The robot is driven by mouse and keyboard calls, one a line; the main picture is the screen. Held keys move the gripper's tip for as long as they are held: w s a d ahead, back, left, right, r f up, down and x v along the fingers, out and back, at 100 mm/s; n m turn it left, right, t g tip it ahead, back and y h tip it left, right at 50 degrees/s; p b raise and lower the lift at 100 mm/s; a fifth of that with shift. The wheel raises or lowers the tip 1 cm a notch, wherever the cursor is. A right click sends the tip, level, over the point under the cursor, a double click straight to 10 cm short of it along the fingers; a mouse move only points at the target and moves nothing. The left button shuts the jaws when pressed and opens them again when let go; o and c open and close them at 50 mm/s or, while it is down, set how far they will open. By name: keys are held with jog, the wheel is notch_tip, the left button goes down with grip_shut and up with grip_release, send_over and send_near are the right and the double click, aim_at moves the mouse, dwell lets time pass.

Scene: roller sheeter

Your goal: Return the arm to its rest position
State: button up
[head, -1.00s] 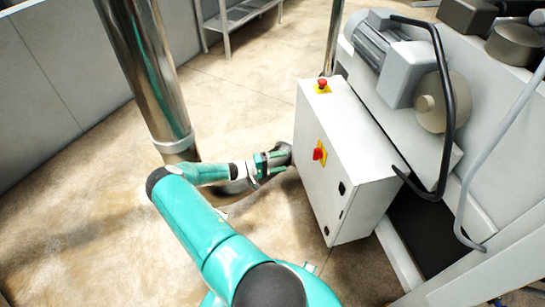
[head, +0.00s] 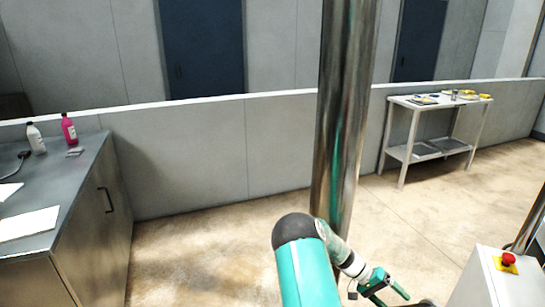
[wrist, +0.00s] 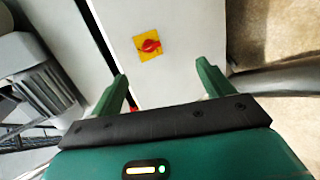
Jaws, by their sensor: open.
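My teal arm reaches forward from the bottom of the head view, bent at a dark rounded joint, and is not folded in. My gripper (head: 392,290) shows at its end, low in that view, left of the white control box (head: 490,282). In the wrist view its two green fingers (wrist: 162,72) are spread wide with nothing held between them. I cannot tell the exact gap between the fingertips and the box.
A polished steel column (head: 343,120) stands just behind the arm. A metal counter (head: 75,200) with bottles is at left, a low grey wall (head: 220,150) behind, and a small steel table (head: 410,150) at back right. The floor between counter and column is clear.

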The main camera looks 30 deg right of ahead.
jog(key=w+a+r+n+t+y, duration=0.2)
jog(key=w+a+r+t, duration=0.2)
jog(key=a+r, duration=0.7)
jog(key=w+a+r+n+t+y, duration=0.25)
jog(key=a+r+t, duration=0.25)
jog(key=a+r, duration=0.65)
jog(key=s+a+r+n+t+y, duration=0.1)
jog(key=s+a+r+n+t, duration=0.2)
jog(key=a, duration=0.8)
jog(key=s+a+r+n+t+y, duration=0.1)
jog(key=s+a+r+n+t, duration=0.2)
jog(key=s+a+r, duration=0.5)
jog(key=a+n, duration=0.1)
jog(key=a, duration=0.2)
jog(key=shift+s+a+t, duration=0.15)
jog(key=shift+a+t, duration=0.05)
jog(key=shift+t, duration=0.2)
